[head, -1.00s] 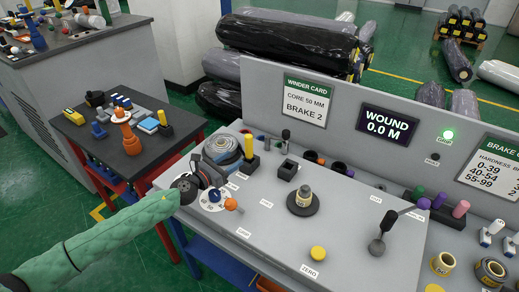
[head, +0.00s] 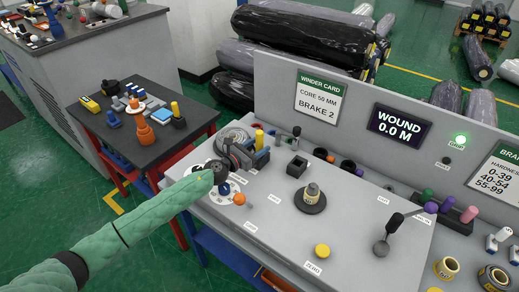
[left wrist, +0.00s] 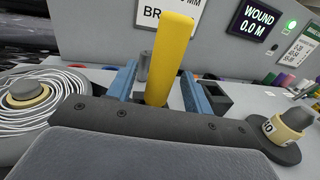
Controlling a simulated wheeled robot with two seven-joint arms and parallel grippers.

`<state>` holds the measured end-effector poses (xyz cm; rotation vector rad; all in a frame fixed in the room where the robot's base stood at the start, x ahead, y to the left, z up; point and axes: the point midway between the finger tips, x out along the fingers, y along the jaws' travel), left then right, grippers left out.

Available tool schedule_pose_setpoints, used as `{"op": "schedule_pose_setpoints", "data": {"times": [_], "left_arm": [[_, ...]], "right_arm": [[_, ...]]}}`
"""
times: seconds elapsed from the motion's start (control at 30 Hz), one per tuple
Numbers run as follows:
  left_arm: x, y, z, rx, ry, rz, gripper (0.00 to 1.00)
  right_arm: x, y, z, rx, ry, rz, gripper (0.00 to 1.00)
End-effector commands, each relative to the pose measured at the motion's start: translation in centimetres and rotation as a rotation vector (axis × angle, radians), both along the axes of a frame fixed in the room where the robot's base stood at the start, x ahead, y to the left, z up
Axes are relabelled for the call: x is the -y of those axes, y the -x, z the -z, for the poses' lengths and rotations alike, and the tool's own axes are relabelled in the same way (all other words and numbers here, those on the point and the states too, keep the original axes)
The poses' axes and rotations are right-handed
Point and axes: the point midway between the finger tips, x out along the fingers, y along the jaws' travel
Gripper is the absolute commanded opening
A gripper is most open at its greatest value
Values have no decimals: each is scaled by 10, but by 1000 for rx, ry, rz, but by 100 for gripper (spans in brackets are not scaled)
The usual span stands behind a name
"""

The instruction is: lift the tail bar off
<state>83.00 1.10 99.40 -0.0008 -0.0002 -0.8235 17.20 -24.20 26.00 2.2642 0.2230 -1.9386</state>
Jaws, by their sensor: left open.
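In the left wrist view the yellow piece (left wrist: 168,60) rises between the two blue fingers of my left gripper (left wrist: 160,82). The fingers are open, one on each side, with a gap visible on the left; contact on the right is hard to tell. Its lower end is hidden behind the gripper body. The left gripper also shows in the head view (head: 255,151). My right gripper is not in view.
A spindle with a tan core (head: 311,194) stands to the right on the bench. An orange knob (head: 239,199), a yellow button (head: 322,250) and a black-handled lever (head: 392,225) are nearby. The upright panel with a winder card (head: 322,96) closes off the back.

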Motion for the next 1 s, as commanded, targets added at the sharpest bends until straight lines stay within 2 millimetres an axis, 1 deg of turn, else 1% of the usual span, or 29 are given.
{"op": "schedule_pose_setpoints", "data": {"times": [0.03,0.17,0.37,0.4,0.47,0.5,0.63,0.67,0.87,1.0], "left_arm": [[3,-2,-1,0,1,1,51],[5,-5,0,-1,-1,1,51],[6,-5,1,-1,-1,1,51],[6,-5,0,0,-1,1,47],[6,-5,0,0,-1,1,35],[6,-5,0,0,-1,1,27],[6,-5,0,0,-1,1,2],[6,-5,0,0,-1,1,0],[6,-5,0,1,-1,1,0],[6,-5,-4,2,-1,1,0]], "right_arm": [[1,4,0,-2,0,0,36],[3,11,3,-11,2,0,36],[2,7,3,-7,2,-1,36],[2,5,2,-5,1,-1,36],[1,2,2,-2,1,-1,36],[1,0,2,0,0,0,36],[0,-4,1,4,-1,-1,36],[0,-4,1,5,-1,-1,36],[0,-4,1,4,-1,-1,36],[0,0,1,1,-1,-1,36]]}}
